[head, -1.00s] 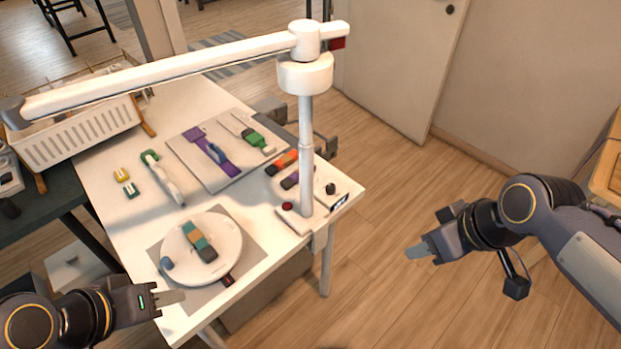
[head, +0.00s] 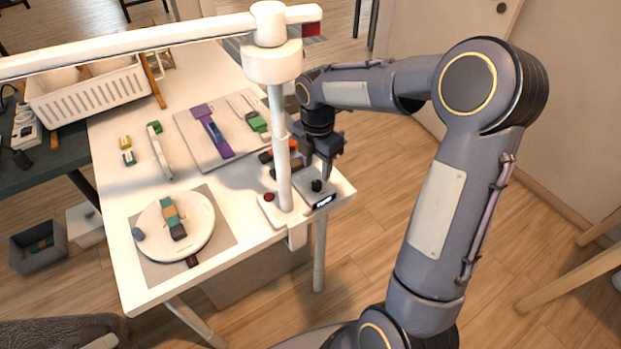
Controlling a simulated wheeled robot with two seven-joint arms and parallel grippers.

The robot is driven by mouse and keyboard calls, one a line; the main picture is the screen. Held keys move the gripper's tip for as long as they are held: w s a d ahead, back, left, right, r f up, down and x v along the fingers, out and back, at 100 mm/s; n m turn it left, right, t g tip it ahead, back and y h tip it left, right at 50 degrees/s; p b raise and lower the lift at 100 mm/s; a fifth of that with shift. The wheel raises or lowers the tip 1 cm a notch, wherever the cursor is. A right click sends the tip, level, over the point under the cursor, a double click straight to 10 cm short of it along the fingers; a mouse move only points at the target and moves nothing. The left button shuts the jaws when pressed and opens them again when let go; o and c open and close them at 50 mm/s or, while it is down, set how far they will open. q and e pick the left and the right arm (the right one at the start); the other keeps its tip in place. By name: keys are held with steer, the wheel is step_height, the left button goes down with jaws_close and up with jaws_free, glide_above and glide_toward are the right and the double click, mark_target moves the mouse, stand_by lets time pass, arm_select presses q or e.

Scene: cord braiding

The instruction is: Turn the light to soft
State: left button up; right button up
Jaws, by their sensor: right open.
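The lamp has a white post (head: 279,135) clamped at the table's front right corner, with a round white hub (head: 271,60) and a long white arm reaching left. At the foot of the post is a red button (head: 268,197). To its right a small control box carries a black knob (head: 317,185) and a dark display (head: 325,201) with white lettering too small to read. My right gripper (head: 318,168) is open, pointing down just above the knob; I cannot tell whether it touches. My left gripper is not in view.
A white plate (head: 203,222) with a braided piece stands on a grey mat. A board (head: 188,127) with purple and green tools lies behind. Orange and dark pieces lie close beside my right gripper. A white basket (head: 90,98) stands at the back left.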

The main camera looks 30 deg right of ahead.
mark_target(317, 183)
step_height(317, 183, down, 6)
steer(key=shift+r, duration=0.1)
jaws_close()
stand_by(0.5)
